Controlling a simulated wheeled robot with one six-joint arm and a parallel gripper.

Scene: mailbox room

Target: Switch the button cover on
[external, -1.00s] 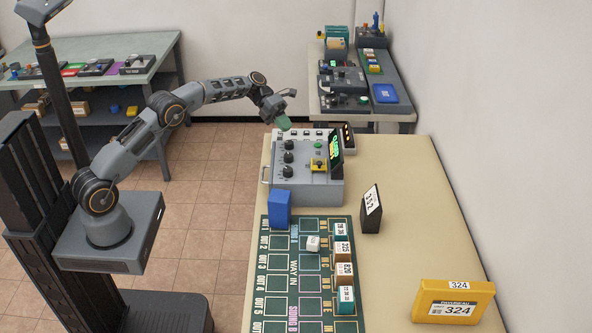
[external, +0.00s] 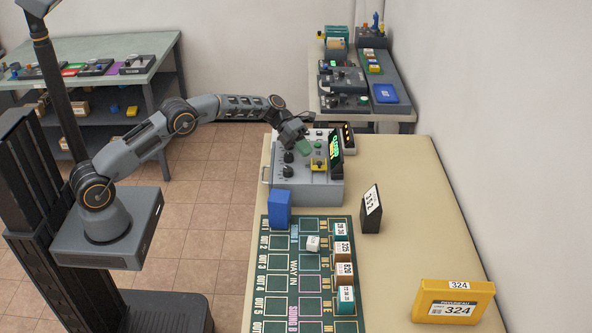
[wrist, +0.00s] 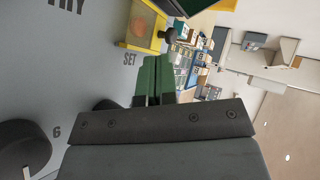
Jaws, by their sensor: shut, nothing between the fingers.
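The yellow button cover (external: 319,165) sits on the sloping top of the grey control box (external: 305,186), below its small lit screen. In the wrist view the cover (wrist: 140,27) is at the upper middle, with a rounded orange part inside its yellow frame. The word SET is printed beside it. My gripper (external: 304,147) is over the box, to the upper left of the cover and apart from it. Its green fingertips (wrist: 153,80) are shut together and empty, pointing toward the cover in the wrist view.
Black knobs (external: 289,158) line the left of the box. A blue block (external: 280,210) and a green lettered board (external: 283,275) lie in front of the box.

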